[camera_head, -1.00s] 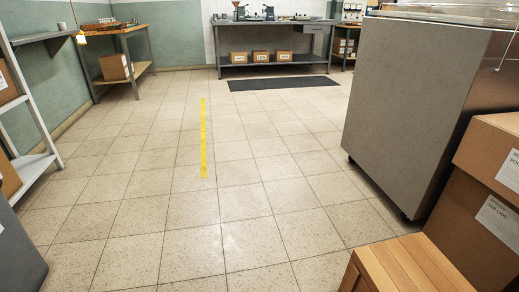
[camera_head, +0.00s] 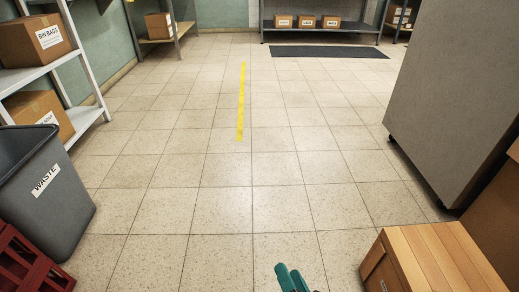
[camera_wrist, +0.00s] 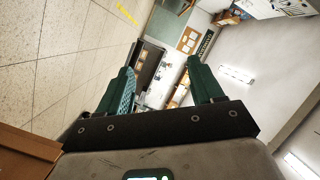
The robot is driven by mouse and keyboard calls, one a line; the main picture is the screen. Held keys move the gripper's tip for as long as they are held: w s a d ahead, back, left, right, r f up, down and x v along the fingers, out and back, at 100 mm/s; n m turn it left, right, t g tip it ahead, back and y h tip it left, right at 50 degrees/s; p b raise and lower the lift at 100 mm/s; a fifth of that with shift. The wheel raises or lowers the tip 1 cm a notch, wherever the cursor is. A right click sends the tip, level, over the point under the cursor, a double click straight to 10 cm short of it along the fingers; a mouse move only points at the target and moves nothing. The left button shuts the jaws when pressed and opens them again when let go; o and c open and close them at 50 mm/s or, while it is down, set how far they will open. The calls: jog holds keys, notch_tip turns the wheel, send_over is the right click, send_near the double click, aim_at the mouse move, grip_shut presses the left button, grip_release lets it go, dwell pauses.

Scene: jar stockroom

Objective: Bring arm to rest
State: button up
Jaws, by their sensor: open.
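My gripper (camera_wrist: 158,88) shows in the wrist view with its two green fingers spread apart. It is open, and nothing is between the fingers. In the head view only a green tip of my gripper (camera_head: 290,278) shows at the bottom edge, left of a wooden crate (camera_head: 425,262). The rest of my arm is out of that view. The wrist view is tilted, with floor on the left and ceiling on the right.
A grey waste bin (camera_head: 45,185) and a red crate (camera_head: 30,262) stand at the left. A white shelf (camera_head: 85,118) holds boxes. A large grey cabinet (camera_head: 450,90) stands at the right. The tiled floor with a yellow strip (camera_head: 241,100) is clear ahead.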

jog(key=s+d+f+n+g+h, duration=0.1)
jog(key=s+d+n+g+h, duration=0.2)
jog(key=s+d+g, duration=0.6)
jog(key=s+d+f+n+g+h, duration=0.2)
jog(key=s+d+n+g+h, duration=0.3)
jog(key=s+d, duration=0.8)
notch_tip(320, 180, up, 37)
jog(key=s+a+m+g+y+p, duration=0.1)
jog(key=s+a+y+p, duration=0.1)
jog(key=p, duration=3.4)
jog(key=shift+a+p, duration=0.15)
jog(key=shift+p, duration=0.2)
jog(key=shift+r, duration=0.1)
